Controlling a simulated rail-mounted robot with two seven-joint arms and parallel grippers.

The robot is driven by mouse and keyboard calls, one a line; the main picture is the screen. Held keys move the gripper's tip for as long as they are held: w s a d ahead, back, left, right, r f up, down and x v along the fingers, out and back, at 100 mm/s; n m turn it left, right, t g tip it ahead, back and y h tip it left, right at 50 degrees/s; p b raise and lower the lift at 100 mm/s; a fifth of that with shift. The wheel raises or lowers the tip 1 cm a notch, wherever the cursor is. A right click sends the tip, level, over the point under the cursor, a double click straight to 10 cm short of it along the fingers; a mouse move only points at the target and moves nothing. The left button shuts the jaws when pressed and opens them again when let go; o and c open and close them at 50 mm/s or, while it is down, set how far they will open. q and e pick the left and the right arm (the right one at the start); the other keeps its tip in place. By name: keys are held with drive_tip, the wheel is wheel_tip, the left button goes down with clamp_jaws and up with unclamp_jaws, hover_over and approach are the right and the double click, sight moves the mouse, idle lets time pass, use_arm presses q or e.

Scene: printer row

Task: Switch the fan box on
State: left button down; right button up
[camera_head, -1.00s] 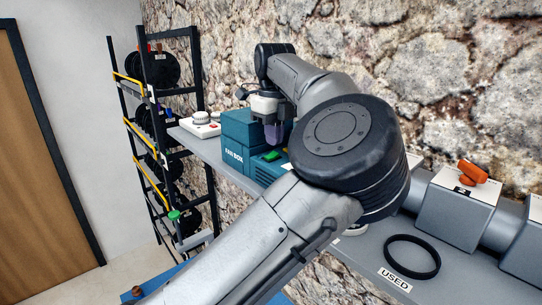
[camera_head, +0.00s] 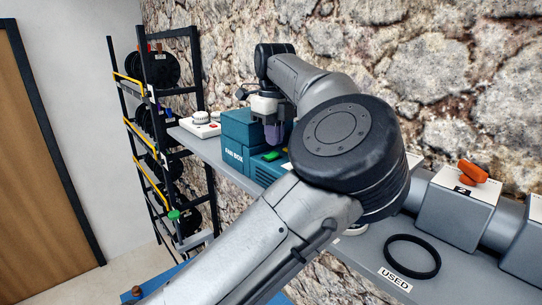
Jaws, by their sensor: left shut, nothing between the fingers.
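The teal fan box (camera_head: 235,152), labelled FAN BOX, stands on the grey shelf in the middle left of the head view. A green button or switch part (camera_head: 271,156) shows on its lower front section. My left gripper (camera_head: 273,136) points down over the box, just behind the green part. Its fingers are shut and empty. I cannot tell whether the fingertips touch the box. My left arm hides the right side of the box. My right gripper is not in view.
A white box with a round knob (camera_head: 201,125) sits left of the fan box. A black rack with spools (camera_head: 160,70) stands further left. On the right are a black ring (camera_head: 412,257), a USED label (camera_head: 395,279) and a grey box with an orange handle (camera_head: 473,172).

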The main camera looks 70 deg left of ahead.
sight(274, 153)
use_arm(q)
drive_tip(key=shift+f+b, duration=0.45)
drive_tip(key=shift+f, duration=0.2)
drive_tip(key=shift+f+b, duration=0.45)
drive_tip(key=shift+f, duration=0.15)
idle(0.4)
drive_tip(key=shift+r, duration=0.1)
drive_tip(key=shift+r+p, duration=1.5)
drive_tip(key=shift+r, duration=0.2)
drive_tip(key=shift+r+p, duration=1.45)
drive_tip(key=shift+r, duration=0.35)
